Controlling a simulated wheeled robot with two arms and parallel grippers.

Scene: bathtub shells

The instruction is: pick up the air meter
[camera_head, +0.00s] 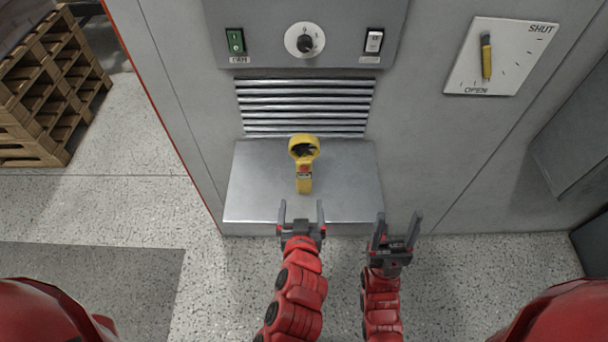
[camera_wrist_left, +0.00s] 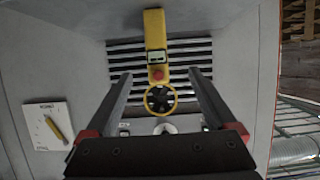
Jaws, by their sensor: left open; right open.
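The air meter (camera_head: 304,183) is yellow, with a round fan ring at its far end and a handle with a small screen and red button toward me. It rests on the metal shelf (camera_head: 250,205) below the vent. My left gripper (camera_head: 301,209) is open and empty just in front of the handle, apart from it. In the left wrist view the air meter (camera_wrist_left: 155,30) shows between and beyond the open left fingers (camera_wrist_left: 158,76). My right gripper (camera_head: 398,220) is open and empty, to the right of the left one and clear of the shelf.
A slatted vent (camera_head: 305,108) is in the grey cabinet wall behind the shelf. Above it is a panel with a green switch (camera_head: 235,41), a dial (camera_head: 305,40) and another switch (camera_head: 374,41). A lever plate (camera_head: 510,50) is at right. Wooden pallets (camera_head: 45,90) stand at left.

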